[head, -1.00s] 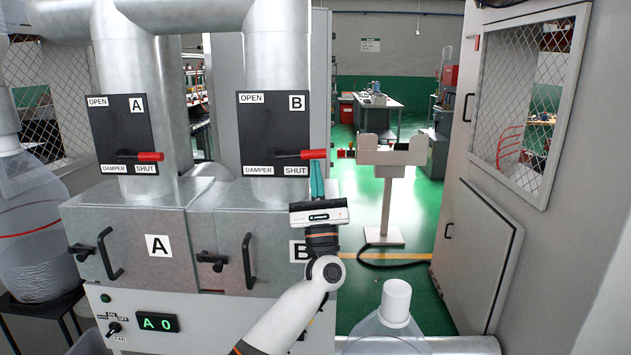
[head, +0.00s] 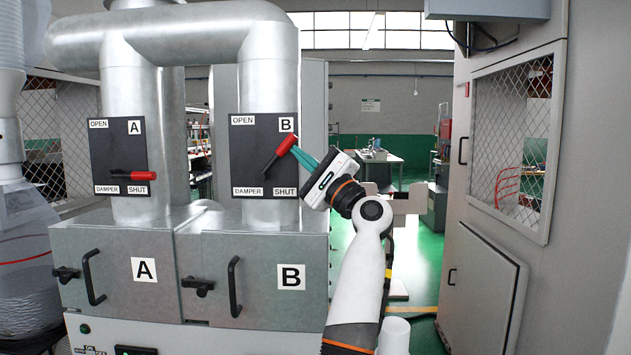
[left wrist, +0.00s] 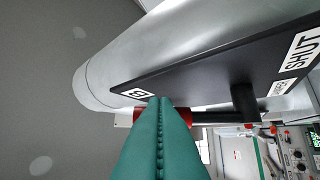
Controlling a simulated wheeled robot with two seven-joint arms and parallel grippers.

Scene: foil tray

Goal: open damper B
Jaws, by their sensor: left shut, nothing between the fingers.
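The damper B panel (head: 246,150) is a black plate on the right-hand duct, marked OPEN at top and SHUT at bottom right. Its lever has a red grip (head: 286,145) and points up and to the right, between the two marks. My left gripper (head: 302,156) is shut and empty, its teal fingers against the lower right side of the red grip. In the left wrist view the closed fingers (left wrist: 161,115) overlap the red grip (left wrist: 180,117) and hide part of it. Exact contact is hard to tell. My right gripper is not in view.
The damper A panel (head: 117,157) is to the left, its red lever (head: 138,176) level toward SHUT. Below are metal boxes with doors A (head: 125,270) and B (head: 250,265), with protruding handles. A grey cabinet (head: 500,200) stands at the right.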

